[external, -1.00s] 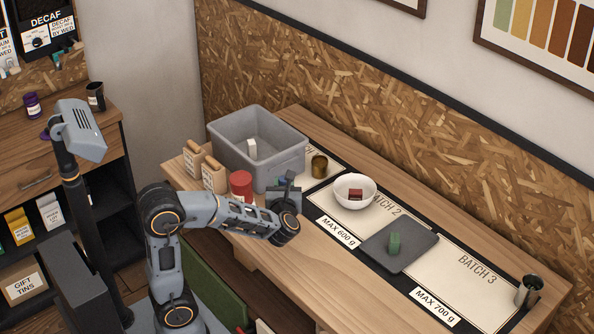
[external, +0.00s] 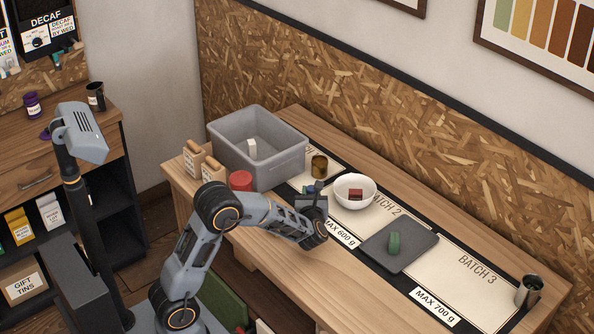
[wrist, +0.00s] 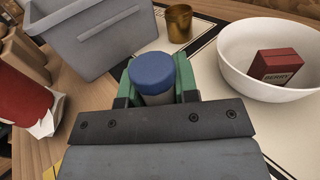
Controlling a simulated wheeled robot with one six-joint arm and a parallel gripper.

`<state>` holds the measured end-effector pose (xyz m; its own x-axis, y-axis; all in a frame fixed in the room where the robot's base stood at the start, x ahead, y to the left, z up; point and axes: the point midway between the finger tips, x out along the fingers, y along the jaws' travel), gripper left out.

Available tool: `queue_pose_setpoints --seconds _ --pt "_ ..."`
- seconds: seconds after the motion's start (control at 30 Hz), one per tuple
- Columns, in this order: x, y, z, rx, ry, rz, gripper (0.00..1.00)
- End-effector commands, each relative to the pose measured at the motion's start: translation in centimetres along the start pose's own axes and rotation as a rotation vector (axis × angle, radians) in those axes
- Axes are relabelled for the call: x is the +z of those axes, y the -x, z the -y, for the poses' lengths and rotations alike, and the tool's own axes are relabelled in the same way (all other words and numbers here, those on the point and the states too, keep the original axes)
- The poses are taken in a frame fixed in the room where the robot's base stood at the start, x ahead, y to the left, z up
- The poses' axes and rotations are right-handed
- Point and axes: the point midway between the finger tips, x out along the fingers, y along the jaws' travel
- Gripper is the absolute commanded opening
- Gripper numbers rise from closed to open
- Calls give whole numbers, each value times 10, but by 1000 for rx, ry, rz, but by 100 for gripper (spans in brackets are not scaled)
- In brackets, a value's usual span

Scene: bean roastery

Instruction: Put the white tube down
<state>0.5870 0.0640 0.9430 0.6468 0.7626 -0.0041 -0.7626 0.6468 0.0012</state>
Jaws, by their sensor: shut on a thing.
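My gripper (wrist: 156,88) is shut on the white tube (wrist: 157,99), which has a blue cap and a pale body. The tube stands between the green-padded fingers with its cap up toward the wrist camera; its lower end is hidden. In the external view my gripper (external: 312,192) is over the front part of the table, left of the white bowl (external: 369,201) and in front of the brass cup (external: 319,166). I cannot tell whether the tube touches the table.
The bowl holds a red box (wrist: 277,66). A dark tray (external: 412,258) with a green item lies to the right. A metal cup (external: 529,291) stands far right.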

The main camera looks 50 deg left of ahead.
Motion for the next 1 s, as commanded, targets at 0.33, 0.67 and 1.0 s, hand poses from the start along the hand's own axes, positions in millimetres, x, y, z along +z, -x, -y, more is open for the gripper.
queue_pose_setpoints --seconds 0.33,0.67,1.0 --pt "-18 0 0 -1 1 0 6" --pt "-20 0 0 -1 1 0 43" --pt "-20 0 0 -1 1 0 54"
